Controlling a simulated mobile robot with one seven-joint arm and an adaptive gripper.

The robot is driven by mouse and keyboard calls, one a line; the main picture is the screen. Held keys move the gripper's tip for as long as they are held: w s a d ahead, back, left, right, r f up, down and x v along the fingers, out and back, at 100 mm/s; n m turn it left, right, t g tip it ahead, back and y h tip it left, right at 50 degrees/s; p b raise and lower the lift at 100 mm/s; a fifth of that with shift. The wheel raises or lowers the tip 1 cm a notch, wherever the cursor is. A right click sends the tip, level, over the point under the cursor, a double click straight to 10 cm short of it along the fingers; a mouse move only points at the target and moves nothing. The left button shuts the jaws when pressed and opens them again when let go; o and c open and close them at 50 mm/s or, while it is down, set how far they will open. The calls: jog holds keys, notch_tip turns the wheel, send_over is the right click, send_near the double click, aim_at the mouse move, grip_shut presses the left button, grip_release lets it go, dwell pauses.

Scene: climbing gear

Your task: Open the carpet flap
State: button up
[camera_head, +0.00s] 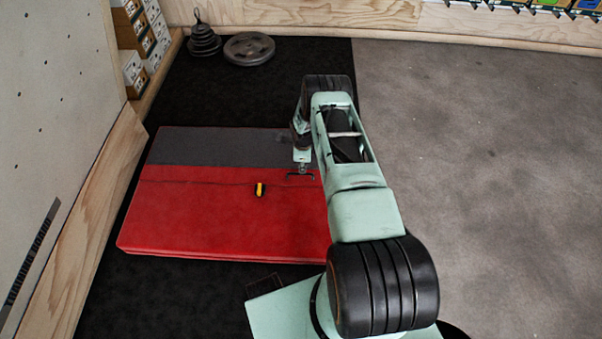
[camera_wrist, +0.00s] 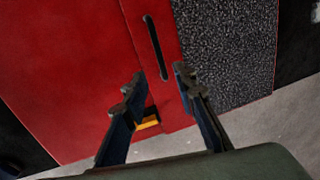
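The red pad (camera_head: 215,222) lies flat on the black mat, with a grey carpet strip (camera_head: 210,147) along its far side. In the wrist view the red surface (camera_wrist: 75,80) and the speckled carpet (camera_wrist: 228,50) flank a narrow red band bearing a dark elongated strap or slot (camera_wrist: 151,35). My gripper (camera_head: 301,175) is over the right part of the pad; in the wrist view its fingers (camera_wrist: 158,79) are spread, with the strap's near end between the tips. I see nothing gripped; contact is unclear. A small yellow-and-black piece (camera_head: 260,189) lies on the pad; yellow also shows beside the left finger (camera_wrist: 148,122).
Weight plates (camera_head: 249,48) and a stacked weight (camera_head: 203,40) stand on the mat at the back. A wooden board (camera_head: 85,225) borders the left side, near boxes (camera_head: 135,75). The grey floor (camera_head: 480,150) at right is clear. My arm hides the pad's right edge.

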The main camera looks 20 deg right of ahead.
jog(key=b, duration=0.3)
send_over(303, 180)
notch_tip(303, 180, down, 8)
jog(key=shift+r, duration=0.1)
grip_shut()
